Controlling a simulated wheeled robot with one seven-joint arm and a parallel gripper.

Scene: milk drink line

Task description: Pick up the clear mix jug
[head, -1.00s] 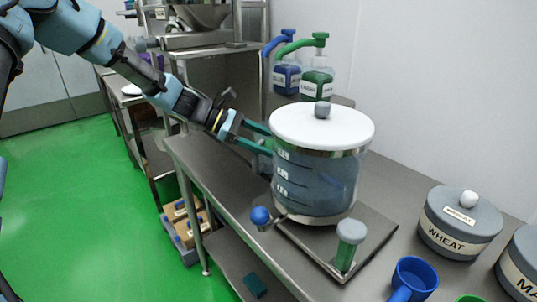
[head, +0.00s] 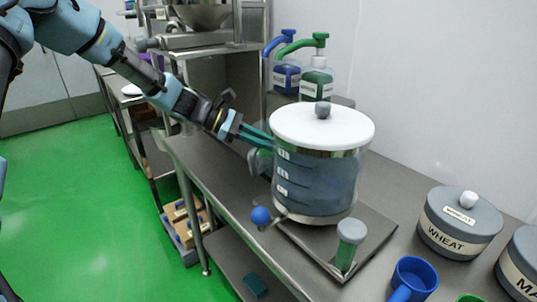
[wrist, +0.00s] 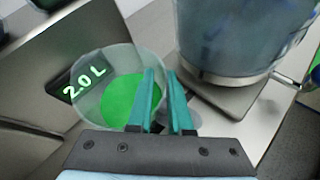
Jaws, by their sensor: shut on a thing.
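The clear mix jug (wrist: 128,98) is round and see-through, with green showing inside it. It is left of and partly behind my fingers in the wrist view. In the head view only a pale sliver of the jug (head: 259,161) shows; the large vessel hides the rest. My gripper (wrist: 161,76) has its two teal fingers close together at the jug's right side, shut on it. The exact part between the fingers is hard to make out. In the head view my gripper (head: 267,139) reaches behind the large vessel's left side, its tips hidden.
A large clear vessel with a white lid (head: 322,126) stands close to my fingers. A small capped green container (head: 347,245), a blue mug (head: 412,278) and a wheat canister (head: 460,222) are nearer. Pump bottles (head: 316,76) stand behind.

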